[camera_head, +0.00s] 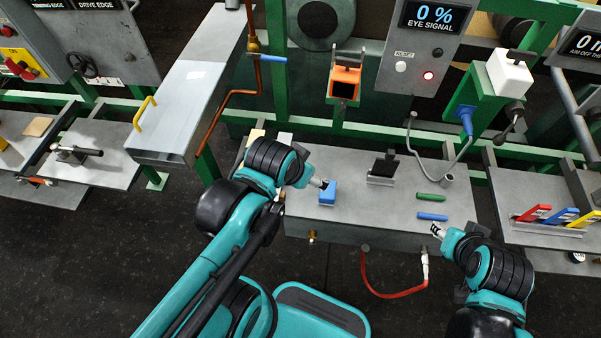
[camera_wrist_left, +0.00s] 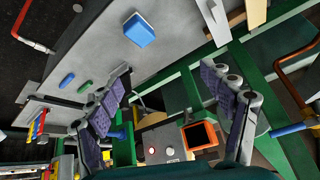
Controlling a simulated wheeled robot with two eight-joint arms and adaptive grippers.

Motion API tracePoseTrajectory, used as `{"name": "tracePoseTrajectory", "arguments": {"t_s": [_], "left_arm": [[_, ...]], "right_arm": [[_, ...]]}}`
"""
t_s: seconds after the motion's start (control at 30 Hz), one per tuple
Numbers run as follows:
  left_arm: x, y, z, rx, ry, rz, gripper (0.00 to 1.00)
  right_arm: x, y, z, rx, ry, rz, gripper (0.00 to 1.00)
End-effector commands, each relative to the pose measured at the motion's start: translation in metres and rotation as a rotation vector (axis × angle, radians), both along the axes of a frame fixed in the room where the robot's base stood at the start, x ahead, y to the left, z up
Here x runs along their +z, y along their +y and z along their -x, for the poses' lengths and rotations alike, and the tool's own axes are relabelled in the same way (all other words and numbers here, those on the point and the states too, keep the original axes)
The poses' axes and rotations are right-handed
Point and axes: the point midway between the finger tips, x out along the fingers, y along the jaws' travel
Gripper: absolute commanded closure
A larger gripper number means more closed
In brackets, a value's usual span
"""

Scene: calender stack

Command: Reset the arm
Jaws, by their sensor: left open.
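My left arm comes in from the left, and its gripper (camera_head: 318,183) is over the grey bench. In the left wrist view the two fingers (camera_wrist_left: 170,75) are spread apart with nothing held between them. A blue block (camera_head: 328,193) lies on the bench just beside the left gripper, and it also shows in the left wrist view (camera_wrist_left: 140,30), beyond the fingertips. My right gripper (camera_head: 437,230) is at the front right edge of the bench, below the blue marker. It looks empty, but its jaws are too small to read.
On the grey bench (camera_head: 350,228) lie a green marker (camera_head: 432,197), a blue marker (camera_head: 432,217) and a small black stand (camera_head: 383,168). A red hose (camera_head: 395,294) hangs in front. Control panels (camera_head: 423,45) and green rails stand behind. The bench middle is clear.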

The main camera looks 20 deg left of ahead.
Motion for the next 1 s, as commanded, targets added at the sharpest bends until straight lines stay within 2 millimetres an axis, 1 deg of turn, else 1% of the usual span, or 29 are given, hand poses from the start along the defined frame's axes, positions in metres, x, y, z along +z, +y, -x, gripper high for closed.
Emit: {"name": "tracePoseTrajectory", "arguments": {"t_s": [0.03,0.1,0.23,0.47,0.57,1.0], "left_arm": [[0.0002,0.0019,0.0059,0.047,-0.025,0.027,0.19],[0.0008,0.0036,0.0099,0.101,-0.054,0.059,0.19],[0.0018,0.005,0.0125,0.148,-0.078,0.089,0.19],[0.002,0.005,0.0124,0.152,-0.08,0.092,0.19],[-0.0043,0.0049,0.0124,0.151,-0.08,0.091,0.19],[-0.0024,0.0049,0.0124,0.15,-0.078,0.09,0.19]], "right_arm": [[0.0,0.0,0.0,0.0,0.0,0.0,0.6],[0.0,0.0,0.0,0.0,0.0,0.0,0.6],[0.0,0.0,0.0,0.0,0.0,0.0,0.6],[0.0001,0.0,0.0,0.0,0.0,0.0,0.6],[-0.0061,0.0,-0.0001,0.0,0.0,0.0,0.6],[-0.004,0.0,-0.0001,0.0,0.0,0.0,0.6]]}}
